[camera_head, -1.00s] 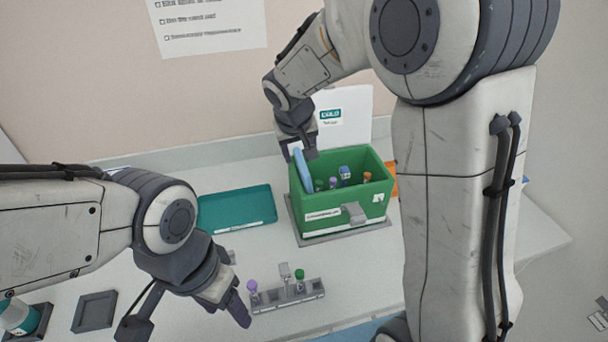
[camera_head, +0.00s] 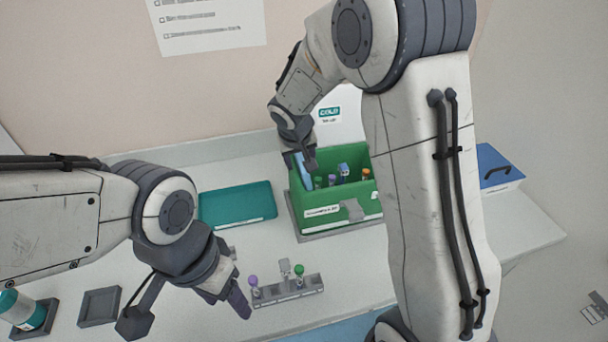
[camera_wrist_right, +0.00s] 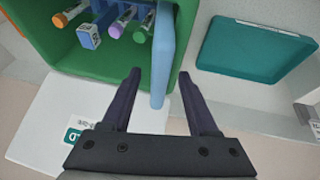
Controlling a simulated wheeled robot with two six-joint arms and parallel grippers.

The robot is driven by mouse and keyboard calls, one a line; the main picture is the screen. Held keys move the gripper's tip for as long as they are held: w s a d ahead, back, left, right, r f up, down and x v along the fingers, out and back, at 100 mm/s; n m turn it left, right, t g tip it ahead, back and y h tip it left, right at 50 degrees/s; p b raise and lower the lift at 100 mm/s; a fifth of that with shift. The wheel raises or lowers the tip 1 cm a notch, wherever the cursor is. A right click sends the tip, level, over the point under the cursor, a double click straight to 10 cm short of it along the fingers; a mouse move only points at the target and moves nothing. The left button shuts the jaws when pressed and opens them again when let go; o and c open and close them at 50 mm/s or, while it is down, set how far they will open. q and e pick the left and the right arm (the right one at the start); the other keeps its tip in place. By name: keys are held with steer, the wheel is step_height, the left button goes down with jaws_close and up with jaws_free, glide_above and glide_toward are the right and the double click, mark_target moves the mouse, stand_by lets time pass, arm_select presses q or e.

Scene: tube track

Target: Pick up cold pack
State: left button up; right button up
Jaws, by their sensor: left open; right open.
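The cold pack (camera_head: 304,172) is a light blue slab standing on edge inside the green box (camera_head: 345,206), against its left wall. In the right wrist view the cold pack (camera_wrist_right: 163,50) runs between the open fingers of my right gripper (camera_wrist_right: 161,92), with a gap on either side. In the head view my right gripper (camera_head: 301,160) is at the top of the cold pack and partly covers it. My left gripper (camera_head: 240,300) is open and empty over the front left of the table, beside the tube rack (camera_head: 288,290).
Several capped tubes (camera_wrist_right: 110,22) stand in the green box beside the cold pack. A teal tray (camera_head: 237,204) lies left of the box. A white lid (camera_head: 343,118) stands up behind it. A blue-topped container (camera_head: 498,168) is at the right. A bottle (camera_head: 22,308) stands front left.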

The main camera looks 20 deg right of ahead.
steer(key=shift+f+b, duration=0.2)
steer(key=shift+b, duration=0.1)
stand_by(0.4)
jaws_close()
